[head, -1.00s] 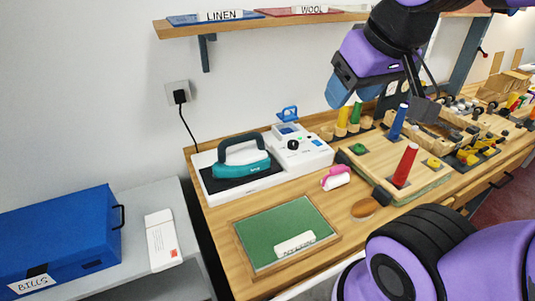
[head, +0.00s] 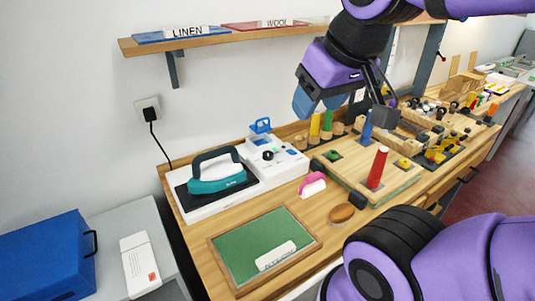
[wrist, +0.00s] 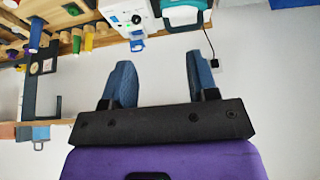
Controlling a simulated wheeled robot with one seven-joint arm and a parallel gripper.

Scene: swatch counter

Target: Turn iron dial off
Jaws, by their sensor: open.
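The iron dial (head: 267,155) is a small black round knob on the white control box (head: 284,166) beside the iron; its pointer setting is too small to read. It also shows in the wrist view (wrist: 137,19) at the top, where the scene appears upside down. The teal iron (head: 215,175) with a dark handle rests on a black pad on the white base. My gripper (head: 318,103) is open and empty, with two blue fingers, in the air above and to the right of the dial. The fingers also show in the wrist view (wrist: 158,72), apart from the dial.
A blue clip-like thing (head: 261,126) stands at the back of the control box. Yellow and green spools (head: 321,122) stand under my gripper. A wooden board with a red cylinder (head: 378,167) lies to the right. A shelf (head: 220,38) runs above. A pink-handled brush (head: 312,185) lies in front.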

